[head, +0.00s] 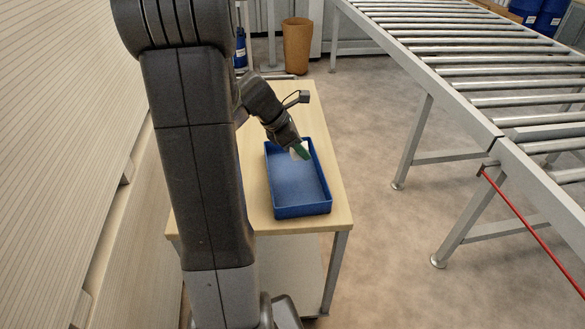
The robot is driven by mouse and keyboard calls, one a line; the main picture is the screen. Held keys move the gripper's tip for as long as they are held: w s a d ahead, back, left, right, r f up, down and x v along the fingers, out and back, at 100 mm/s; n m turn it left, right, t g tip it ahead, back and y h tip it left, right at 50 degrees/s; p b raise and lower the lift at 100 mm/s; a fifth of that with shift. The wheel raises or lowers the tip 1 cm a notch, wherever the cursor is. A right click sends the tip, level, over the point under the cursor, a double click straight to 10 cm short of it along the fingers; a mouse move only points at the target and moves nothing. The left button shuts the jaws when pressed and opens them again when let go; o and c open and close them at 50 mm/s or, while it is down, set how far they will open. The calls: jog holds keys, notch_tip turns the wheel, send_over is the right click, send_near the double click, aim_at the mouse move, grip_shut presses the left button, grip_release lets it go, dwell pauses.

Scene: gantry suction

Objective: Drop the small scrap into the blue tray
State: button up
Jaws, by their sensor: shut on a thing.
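The blue tray (317,207) is a shallow open box lying on a light wooden table. Its visible floor is empty. My gripper (300,151) reaches in from the upper left over the far end of the tray and points down. It is shut on the small scrap. Small green and whitish patches show at its tip, and I cannot tell which of them is the scrap. The finger details are too small to make out. I cannot tell how high the tip is above the tray floor.
The wooden table (334,172) has bare strips around the tray. A roller conveyor (505,100) on grey legs runs along the right, with open floor between. A brown bin (297,46) stands behind the table. A ribbed pale wall (60,130) fills the left.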

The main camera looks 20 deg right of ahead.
aim_at(307, 177)
notch_tip(307, 177, down, 8)
jog(key=shift+f+b, duration=0.15)
jog(key=shift+b, duration=0.45)
jog(key=shift+f, duration=0.1)
jog(key=o, duration=1)
jog(key=shift+c, duration=0.2)
jog(key=shift+a+r, duration=0.15)
jog(key=shift+r, duration=0.25)
jog(key=s+p+v, duration=0.1)
jog(key=v, duration=1)
jog(key=shift+w+r+p, duration=0.15)
jog(key=shift+w+p, duration=0.2)
jog(key=shift+w, duration=0.1)
